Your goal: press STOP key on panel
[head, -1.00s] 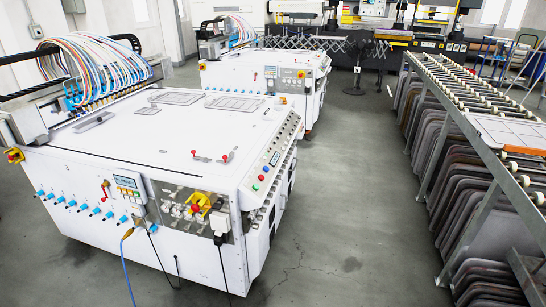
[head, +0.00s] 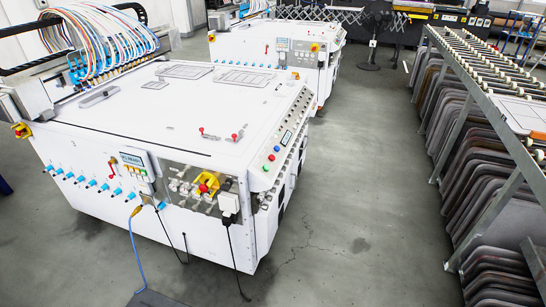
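A white machine (head: 120,115) stands at the left. On its front is a small control panel (head: 136,165) with a lit display and a row of small coloured keys under it. On its right sloped edge is a strip with a red button (head: 271,157), a green button (head: 265,167), a blue button (head: 277,148) and a small display (head: 286,138). Lettering on the keys is too small to read, so I cannot tell which one is marked STOP. Neither of my grippers is in view.
A yellow-and-red switch (head: 207,183) and blue fittings (head: 104,187) line the machine's front. A blue cable (head: 135,255) and black cables hang to the floor. A second white machine (head: 270,50) stands behind. A roller rack (head: 490,90) stands right. Grey floor (head: 350,200) between is clear.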

